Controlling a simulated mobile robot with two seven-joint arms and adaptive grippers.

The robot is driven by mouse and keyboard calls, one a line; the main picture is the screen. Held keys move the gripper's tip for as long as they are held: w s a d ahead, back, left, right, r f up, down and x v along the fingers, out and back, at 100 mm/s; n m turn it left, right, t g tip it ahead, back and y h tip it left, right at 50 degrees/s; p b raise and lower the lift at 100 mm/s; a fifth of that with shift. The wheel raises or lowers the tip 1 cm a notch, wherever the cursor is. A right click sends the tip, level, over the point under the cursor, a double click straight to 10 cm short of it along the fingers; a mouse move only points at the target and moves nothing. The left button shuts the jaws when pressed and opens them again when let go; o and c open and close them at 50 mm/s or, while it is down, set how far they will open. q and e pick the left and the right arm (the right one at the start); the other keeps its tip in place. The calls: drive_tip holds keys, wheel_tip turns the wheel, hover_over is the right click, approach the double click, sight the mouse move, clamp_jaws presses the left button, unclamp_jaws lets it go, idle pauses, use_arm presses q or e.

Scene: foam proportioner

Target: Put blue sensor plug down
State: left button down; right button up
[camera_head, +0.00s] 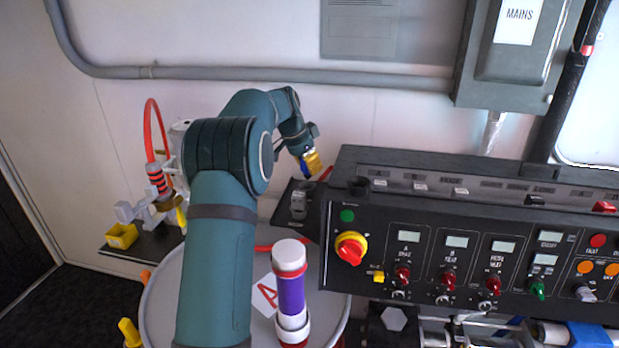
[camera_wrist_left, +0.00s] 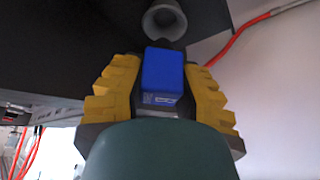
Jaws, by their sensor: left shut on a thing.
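The blue sensor plug (camera_wrist_left: 162,72) shows in the left wrist view as a blue block between two yellow finger pads. My left gripper (camera_wrist_left: 160,85) is shut on it. In the head view my left gripper (camera_head: 311,162) is small, at the left end of the black control panel, with a little blue visible beside the yellow. A grey round socket-like fitting (camera_wrist_left: 164,20) is just beyond the plug in the wrist view; I cannot tell whether they touch. My right gripper is in neither view.
The control panel (camera_head: 450,225) with knobs, displays and switches fills the right side. A red hose (camera_wrist_left: 236,42) runs close to the gripper.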

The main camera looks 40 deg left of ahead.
sight(309, 176)
use_arm(q)
drive_tip(key=shift+f, duration=1.8)
drive_tip(key=shift+f, duration=0.2)
drive_tip(key=c, duration=0.8)
unclamp_jaws()
drive_tip(key=v, duration=1.2)
drive_tip(key=shift+r, duration=0.2)
